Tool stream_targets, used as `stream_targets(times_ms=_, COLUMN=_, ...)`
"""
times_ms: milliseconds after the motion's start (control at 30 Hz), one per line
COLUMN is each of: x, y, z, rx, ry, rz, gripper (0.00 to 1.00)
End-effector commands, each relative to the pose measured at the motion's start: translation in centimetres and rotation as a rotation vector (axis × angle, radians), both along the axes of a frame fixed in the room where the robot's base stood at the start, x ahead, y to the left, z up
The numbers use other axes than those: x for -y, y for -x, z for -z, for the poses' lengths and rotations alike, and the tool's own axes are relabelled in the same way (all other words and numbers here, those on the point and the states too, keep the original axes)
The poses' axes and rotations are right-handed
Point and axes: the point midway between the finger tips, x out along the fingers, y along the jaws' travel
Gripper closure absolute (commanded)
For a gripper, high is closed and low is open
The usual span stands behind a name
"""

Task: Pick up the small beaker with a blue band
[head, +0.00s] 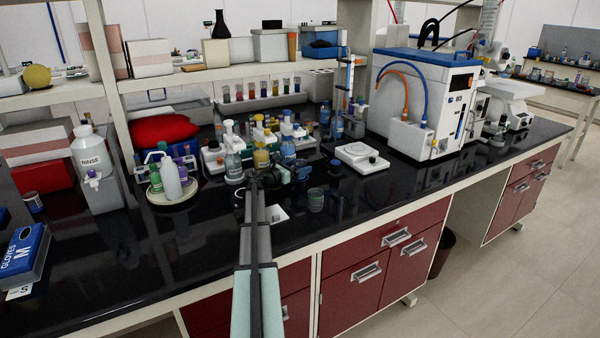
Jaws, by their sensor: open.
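A small dark vessel with a bluish rim (335,168) stands upright on the black bench, right of my gripper. A small greenish-grey cup (316,200) stands closer to the bench's front edge. At this size I cannot tell for certain which one is the beaker with a blue band. My gripper (272,178) is at the end of my arm, over the bench and left of both vessels. It is open, and I see nothing held in it. Its fingertips are small and dark against bottles behind them, so their exact gap is hard to see.
Several bottles (288,150) crowd behind my gripper. A white balance-like device (361,158) stands to the right, before a large white-and-blue instrument (425,105). A white tray (173,190) with wash bottles is at left.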

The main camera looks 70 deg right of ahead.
Motion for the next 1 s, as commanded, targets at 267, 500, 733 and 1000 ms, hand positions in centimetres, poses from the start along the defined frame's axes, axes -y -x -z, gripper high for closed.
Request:
stream_targets(times_ms=267, x=0.72, y=0.56, z=-0.02, rx=0.000, ry=0.000, rz=0.000, gripper=0.16)
stream_targets(times_ms=500, x=0.70, y=0.53, z=-0.02, rx=0.000, ry=0.000, rz=0.000, gripper=0.34)
stream_targets(times_ms=733, x=0.69, y=0.53, z=-0.02, rx=0.000, ry=0.000, rz=0.000, gripper=0.56)
stream_targets(times_ms=1000, x=0.69, y=0.53, z=-0.03, rx=0.000, ry=0.000, rz=0.000, gripper=0.77)
